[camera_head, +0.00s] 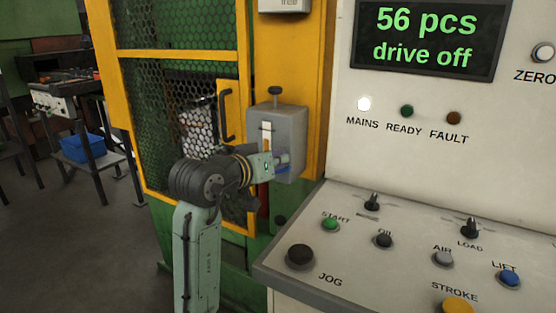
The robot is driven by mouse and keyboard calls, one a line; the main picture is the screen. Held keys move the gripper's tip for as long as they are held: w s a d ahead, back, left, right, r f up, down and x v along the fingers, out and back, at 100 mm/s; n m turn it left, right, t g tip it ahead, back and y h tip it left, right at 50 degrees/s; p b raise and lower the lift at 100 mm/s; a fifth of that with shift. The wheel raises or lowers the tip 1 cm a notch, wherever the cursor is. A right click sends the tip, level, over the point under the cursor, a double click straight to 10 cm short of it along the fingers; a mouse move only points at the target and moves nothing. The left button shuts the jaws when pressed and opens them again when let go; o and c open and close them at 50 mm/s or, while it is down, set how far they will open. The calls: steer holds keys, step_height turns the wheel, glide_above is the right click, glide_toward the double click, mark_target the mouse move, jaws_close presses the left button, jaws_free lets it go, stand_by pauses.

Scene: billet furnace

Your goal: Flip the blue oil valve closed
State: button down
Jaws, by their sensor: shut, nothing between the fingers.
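A grey oil box (288,125) with a pale sight window and a black knob on top is mounted beside the yellow guard frame. A small bluish part (283,159) shows low on its front, just right of my wrist. It may be the blue oil valve, but it is too small and partly covered to tell its lever position. My gripper (242,204) appears as a dark shape below the wrist, left of and lower than the box. It is shut and holds nothing. Its fingertips are hard to make out against the dark guard.
The control desk (340,235) with several buttons and switches juts out at right, below a panel with a display (427,38) reading "56 pcs drive off". A yellow-framed mesh guard (180,55) stands behind my arm.

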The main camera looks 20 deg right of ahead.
steer(key=shift+s+d+f+m+t+y+b, duration=0.2)
steer(key=shift+s+d+m+t+y+b, duration=0.15)
steer(key=shift+m, duration=0.55)
stand_by(1.4)
steer(key=shift+r, duration=0.1)
